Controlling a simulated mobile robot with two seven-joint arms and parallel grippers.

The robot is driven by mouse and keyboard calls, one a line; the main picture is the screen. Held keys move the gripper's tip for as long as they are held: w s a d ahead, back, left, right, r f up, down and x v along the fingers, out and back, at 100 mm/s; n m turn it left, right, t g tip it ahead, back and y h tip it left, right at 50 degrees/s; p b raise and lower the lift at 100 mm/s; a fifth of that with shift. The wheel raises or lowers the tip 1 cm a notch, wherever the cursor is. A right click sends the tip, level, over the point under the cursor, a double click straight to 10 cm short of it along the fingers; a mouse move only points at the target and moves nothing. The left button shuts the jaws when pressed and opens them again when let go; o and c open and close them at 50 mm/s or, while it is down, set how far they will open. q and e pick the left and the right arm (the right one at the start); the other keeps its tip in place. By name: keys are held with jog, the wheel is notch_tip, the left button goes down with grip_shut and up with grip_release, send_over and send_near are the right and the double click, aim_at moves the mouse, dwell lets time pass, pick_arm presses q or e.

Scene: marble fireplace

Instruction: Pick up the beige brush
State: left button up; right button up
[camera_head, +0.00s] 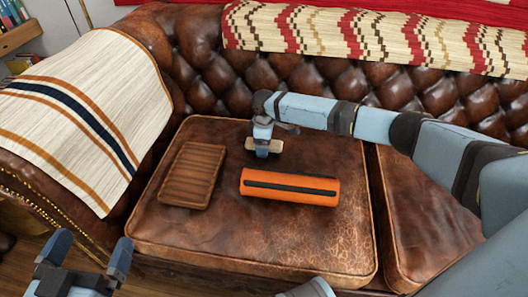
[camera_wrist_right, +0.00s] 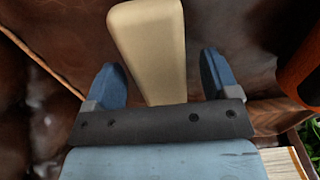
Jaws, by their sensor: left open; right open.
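The beige brush (camera_head: 277,147) lies on the brown leather seat cushion, near the backrest. My right gripper (camera_head: 263,139) is over it, hiding its middle in the head view. In the right wrist view the beige brush (camera_wrist_right: 150,45) extends between the two blue fingers of my open right gripper (camera_wrist_right: 160,77), with visible gaps on both sides. Whether the brush touches the palm is hard to tell. My left gripper (camera_head: 91,247) is open and empty at the lower left, in front of the sofa and away from the brush.
An orange cylindrical case (camera_head: 290,187) with a dark stripe lies in front of the brush. A ribbed brown tray (camera_head: 193,175) lies to its left. The tufted backrest (camera_head: 300,78) rises close behind. The cushion's front (camera_head: 240,243) is clear.

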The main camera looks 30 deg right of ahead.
jog(key=shift+f, duration=0.2)
jog(key=c, duration=1)
jog(key=shift+c, duration=0.2)
jog(key=shift+r+p, duration=0.35)
jog(key=shift+r, duration=0.15)
notch_tip(320, 180, up, 9)
jog(key=p, duration=0.4)
jog(key=shift+r+p, duration=0.2)
jog(key=shift+p, duration=0.15)
pick_arm(q)
notch_tip(320, 180, up, 6)
jog(key=s+n+t+p, duration=0.1)
jog(key=s+n+p, duration=0.1)
jog(key=n+p, duration=0.1)
jog(key=shift+d+p, duration=0.3)
jog(key=shift+d, duration=0.15)
pick_arm(e)
notch_tip(320, 180, up, 10)
jog(key=shift+f, duration=0.15)
pick_arm(q)
jog(key=shift+s, duration=0.1)
